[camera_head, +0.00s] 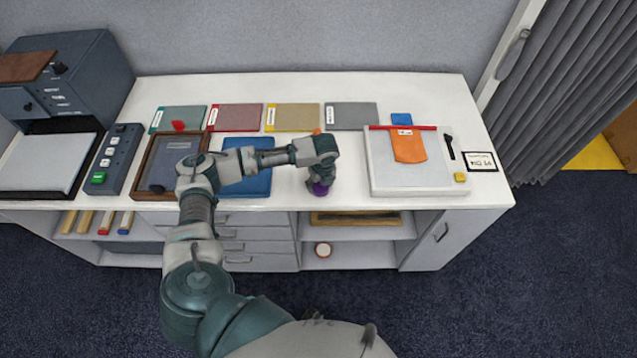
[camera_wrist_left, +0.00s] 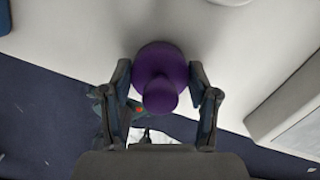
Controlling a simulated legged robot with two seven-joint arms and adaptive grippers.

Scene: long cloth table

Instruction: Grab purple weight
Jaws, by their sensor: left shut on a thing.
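The purple weight (camera_head: 320,188) is near the front edge of the white table, mostly hidden under my left gripper (camera_head: 317,180) in the head view. In the left wrist view the purple weight (camera_wrist_left: 160,70) shows a round body with a smaller round knob. The two fingers of my left gripper (camera_wrist_left: 160,88) are on either side of it, shut on it. I cannot tell whether the weight touches the table. My right gripper is in neither view.
A white board (camera_head: 400,180) with an orange cloth (camera_head: 408,148) lies right of the weight. A blue mat (camera_head: 258,184) and a brown-framed tray (camera_head: 150,180) lie left. Several coloured folders, including a yellow one (camera_head: 293,117), line the back. The table's front edge is close.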

